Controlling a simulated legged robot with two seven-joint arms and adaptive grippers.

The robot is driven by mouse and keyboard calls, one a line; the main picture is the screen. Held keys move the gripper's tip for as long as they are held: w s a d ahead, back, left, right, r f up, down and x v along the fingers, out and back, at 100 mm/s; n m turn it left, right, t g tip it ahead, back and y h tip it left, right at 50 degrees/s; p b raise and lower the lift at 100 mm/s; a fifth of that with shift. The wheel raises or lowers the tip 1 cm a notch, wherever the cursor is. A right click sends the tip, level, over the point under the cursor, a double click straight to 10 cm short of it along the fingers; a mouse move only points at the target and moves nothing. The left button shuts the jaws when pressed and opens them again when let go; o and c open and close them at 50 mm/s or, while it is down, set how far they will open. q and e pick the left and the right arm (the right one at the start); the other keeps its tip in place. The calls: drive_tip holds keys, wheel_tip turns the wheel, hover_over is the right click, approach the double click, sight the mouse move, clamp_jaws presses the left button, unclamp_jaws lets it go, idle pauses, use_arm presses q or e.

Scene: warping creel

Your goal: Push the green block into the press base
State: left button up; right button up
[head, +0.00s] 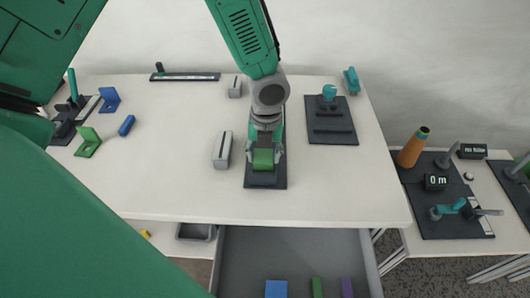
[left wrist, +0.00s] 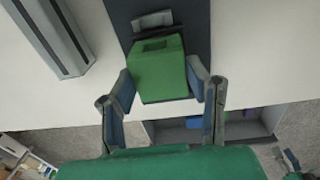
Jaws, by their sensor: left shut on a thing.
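The green block (head: 263,159) is at the front part of the dark press base (head: 266,183), near the table's front edge. My left gripper (head: 264,152) comes down over it from above and is shut on it, with a finger on each side. In the left wrist view, the green block (left wrist: 160,70) shows a dark rectangular recess in its face and sits between the two fingers. The dark press base (left wrist: 195,22) runs behind it. My arm hides the rear of the base in the head view, so I cannot tell how deep the block sits. My right gripper is not seen.
A grey slotted block (head: 222,150) stands left of the base, and a smaller one (head: 235,87) behind it. A dark plate with a teal knob (head: 329,92) lies to the right. An open drawer (head: 300,250) with coloured blocks is below the table's front edge.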

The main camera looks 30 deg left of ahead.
sight(265, 156)
use_arm(q)
drive_tip(key=shift+f, duration=0.35)
drive_tip(key=o, duration=1.5)
wheel_tip(265, 156, up, 7)
drive_tip(key=p, duration=0.7)
drive_tip(key=shift+w+d+p, duration=0.1)
drive_tip(key=shift+d+p, duration=0.05)
drive_tip(key=shift+p, duration=0.25)
drive_tip(key=shift+r, duration=0.2)
drive_tip(key=r, duration=1.1)
drive_tip(key=shift+w+d+r, duration=0.15)
drive_tip(key=shift+d+r, duration=0.05)
